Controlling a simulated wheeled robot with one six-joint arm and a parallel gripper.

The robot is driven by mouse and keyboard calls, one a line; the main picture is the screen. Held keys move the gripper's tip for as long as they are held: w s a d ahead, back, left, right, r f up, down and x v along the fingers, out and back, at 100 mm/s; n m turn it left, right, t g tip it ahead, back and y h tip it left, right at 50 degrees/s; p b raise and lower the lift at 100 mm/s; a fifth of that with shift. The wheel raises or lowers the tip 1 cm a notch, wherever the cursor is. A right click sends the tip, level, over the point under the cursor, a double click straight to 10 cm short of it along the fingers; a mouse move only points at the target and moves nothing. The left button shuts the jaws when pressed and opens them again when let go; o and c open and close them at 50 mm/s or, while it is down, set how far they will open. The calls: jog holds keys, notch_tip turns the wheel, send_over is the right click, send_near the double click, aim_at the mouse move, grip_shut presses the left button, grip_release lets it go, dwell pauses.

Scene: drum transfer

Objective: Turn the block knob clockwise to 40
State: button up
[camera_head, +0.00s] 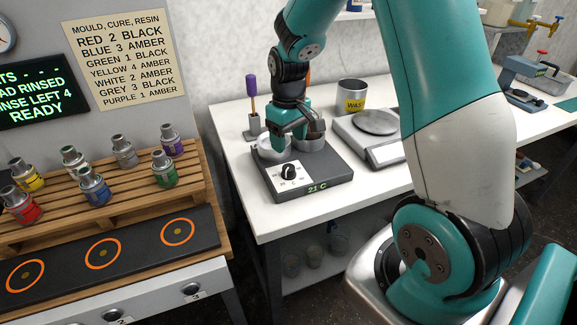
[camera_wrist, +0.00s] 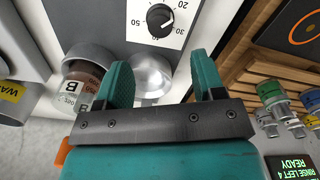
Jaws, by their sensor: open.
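The dark grey block (camera_head: 318,182) sits on the white bench, with a green "21 C" display on its front edge. Its black round knob (camera_head: 288,172) stands on a white dial plate at the front left. In the wrist view the knob (camera_wrist: 160,18) shows at the top, with 20, 30, 40 and 50 marked around it; I cannot tell its exact setting. My gripper (camera_head: 290,140) is above the rear of the block, behind the knob and apart from it. In the wrist view my gripper (camera_wrist: 160,72) has its teal fingers spread, with nothing held between them.
A shiny metal bowl (camera_wrist: 152,76) lies below the fingers, beside a holder with a labelled brown bottle (camera_wrist: 88,82). A scale (camera_head: 372,135) and a grey "WAS" pot (camera_head: 351,93) stand right of the block. A purple-handled tool (camera_head: 251,92) stands behind it.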

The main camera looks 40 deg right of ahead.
aim_at(289, 167)
notch_tip(289, 167, down, 10)
jog(key=shift+r+p, duration=0.25)
jog(key=shift+p, duration=0.25)
jog(key=c, duration=0.9)
